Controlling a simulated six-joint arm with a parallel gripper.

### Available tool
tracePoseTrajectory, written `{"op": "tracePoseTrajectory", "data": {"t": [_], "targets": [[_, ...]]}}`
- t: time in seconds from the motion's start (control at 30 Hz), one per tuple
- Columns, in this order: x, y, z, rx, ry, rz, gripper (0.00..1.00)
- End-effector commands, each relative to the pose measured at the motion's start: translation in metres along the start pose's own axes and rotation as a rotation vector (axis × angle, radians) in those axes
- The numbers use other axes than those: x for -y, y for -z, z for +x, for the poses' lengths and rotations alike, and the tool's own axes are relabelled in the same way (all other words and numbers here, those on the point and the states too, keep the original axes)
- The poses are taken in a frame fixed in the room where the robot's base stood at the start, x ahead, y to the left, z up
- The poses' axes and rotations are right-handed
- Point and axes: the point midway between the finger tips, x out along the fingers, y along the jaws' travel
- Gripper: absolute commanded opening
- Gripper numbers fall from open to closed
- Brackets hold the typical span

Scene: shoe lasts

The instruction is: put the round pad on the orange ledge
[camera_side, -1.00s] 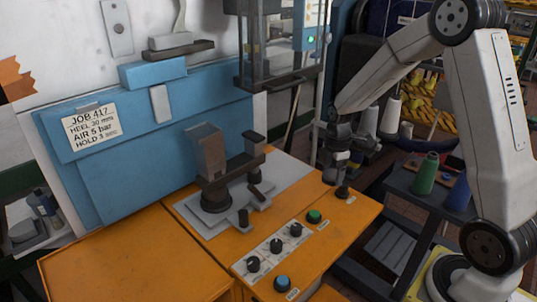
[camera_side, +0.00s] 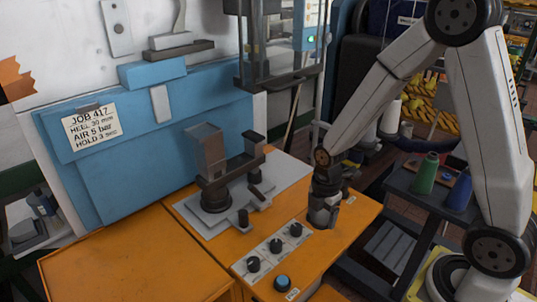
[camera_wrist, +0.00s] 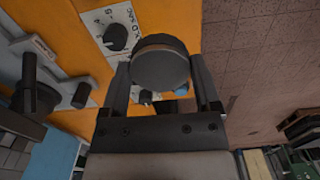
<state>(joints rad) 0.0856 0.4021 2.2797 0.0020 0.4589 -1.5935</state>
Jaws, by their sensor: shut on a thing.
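The round pad (camera_wrist: 160,62) is a dark grey disc held between the two fingers of my gripper (camera_wrist: 161,78) in the wrist view. In the side view my gripper (camera_side: 322,214) is low over the right part of the orange ledge (camera_side: 348,222), beyond the row of knobs. The pad cannot be made out clearly there, so I cannot tell whether it touches the ledge. The ledge also shows in the wrist view (camera_wrist: 70,22).
Several black knobs (camera_side: 275,245) and a blue button (camera_side: 282,283) stand on the orange surface. A dark clamp fixture (camera_side: 215,165) stands to the left. The left orange top (camera_side: 110,255) is clear. A dark cart (camera_side: 405,180) holds thread spools.

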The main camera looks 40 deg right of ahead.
Motion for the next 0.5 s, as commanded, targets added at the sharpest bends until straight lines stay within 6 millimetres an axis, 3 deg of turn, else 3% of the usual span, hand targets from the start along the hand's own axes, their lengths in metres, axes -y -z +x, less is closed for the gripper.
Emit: {"op": "tracePoseTrajectory", "data": {"t": [0.17,0.5], "targets": [[0.014,0.015,0.005,0.000,-0.001,-0.057,0.05],[0.017,0.017,0.011,0.000,0.000,-0.066,0.05]]}}
